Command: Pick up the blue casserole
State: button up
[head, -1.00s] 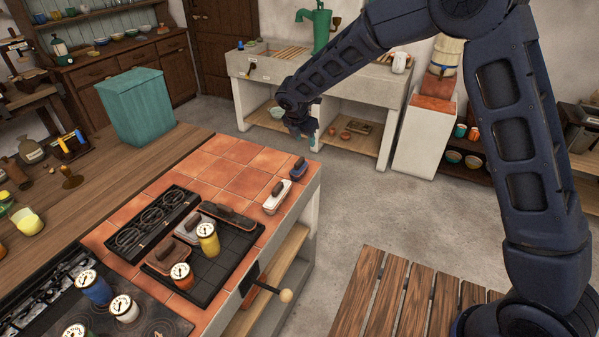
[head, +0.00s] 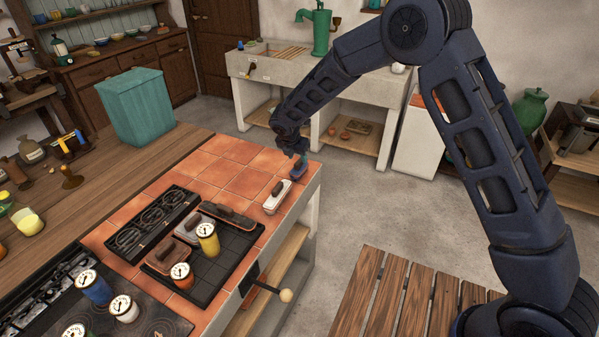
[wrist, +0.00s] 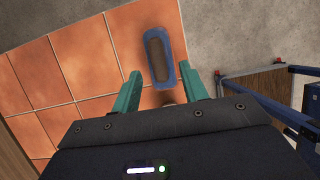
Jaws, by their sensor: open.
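The blue casserole (wrist: 171,44) is a small oblong blue dish with a brown top, seen from above in the wrist view. It sits on the terracotta tiles near the counter's outer edge. In the head view the casserole (head: 300,169) shows only partly, behind and below the end of my arm. My gripper (wrist: 172,82) has two green fingers, open and apart. The far end of the casserole lies ahead of the fingertips and its near end reaches between them. I see nothing held. In the head view my gripper (head: 298,153) is just above the casserole.
A white casserole (head: 277,197) stands close in front of the blue one on the tiled counter (head: 240,180). A black tray (head: 245,236) holds brown-topped dishes and a yellow canister (head: 208,240).

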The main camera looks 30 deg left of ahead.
aim_at(299, 160)
jog(key=x, duration=0.3)
jog(key=shift+w+f, duration=0.25)
grip_shut()
